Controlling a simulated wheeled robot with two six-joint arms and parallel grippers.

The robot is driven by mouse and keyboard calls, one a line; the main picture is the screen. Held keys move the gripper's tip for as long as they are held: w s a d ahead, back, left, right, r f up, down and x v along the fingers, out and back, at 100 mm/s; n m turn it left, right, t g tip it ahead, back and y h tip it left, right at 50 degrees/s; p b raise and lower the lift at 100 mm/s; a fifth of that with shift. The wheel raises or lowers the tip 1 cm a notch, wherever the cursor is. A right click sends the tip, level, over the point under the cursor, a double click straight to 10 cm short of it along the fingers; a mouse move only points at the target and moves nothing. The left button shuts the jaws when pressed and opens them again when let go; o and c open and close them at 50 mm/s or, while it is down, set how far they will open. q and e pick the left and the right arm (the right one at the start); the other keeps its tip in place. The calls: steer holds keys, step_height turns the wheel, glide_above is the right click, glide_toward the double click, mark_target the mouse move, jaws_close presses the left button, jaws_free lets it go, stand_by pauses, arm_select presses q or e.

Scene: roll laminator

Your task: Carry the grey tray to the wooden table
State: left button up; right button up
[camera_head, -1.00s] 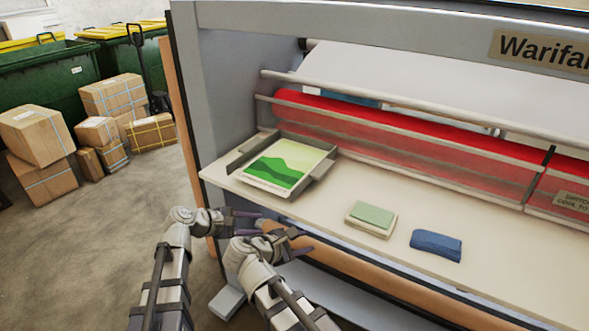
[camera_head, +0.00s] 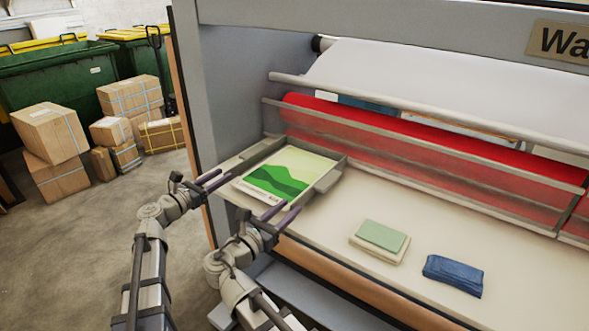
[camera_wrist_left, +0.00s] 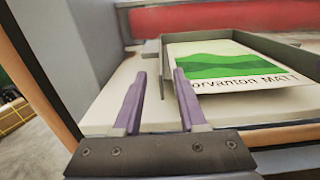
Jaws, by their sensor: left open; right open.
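The grey tray (camera_head: 330,178) lies on the laminator's pale shelf at its left end, holding a sheet with a green landscape picture (camera_head: 285,177). In the left wrist view the tray's rim (camera_wrist_left: 283,46) shows ahead and to the right of the fingers. My left gripper (camera_head: 217,182) is open and empty at the tray's left front, short of it. My right gripper (camera_head: 281,215) is open and empty just in front of the tray's near right side; whether it touches the tray cannot be told. The wooden table is not in view.
On the shelf (camera_head: 330,227) right of the tray lie a green and cream pad (camera_head: 380,238) and a blue folded cloth (camera_head: 453,274). Red rollers (camera_head: 430,140) run behind. Cardboard boxes (camera_head: 55,135) and green bins (camera_head: 50,75) stand at the left, with open floor before them.

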mark_target(238, 165)
arm_select(q)
steer(key=shift+w, duration=0.1)
steer(key=shift+x, duration=3.9)
arm_select(e)
steer(key=shift+x, duration=3.95)
arm_select(q)
jaws_close()
arm_select(e)
jaws_close()
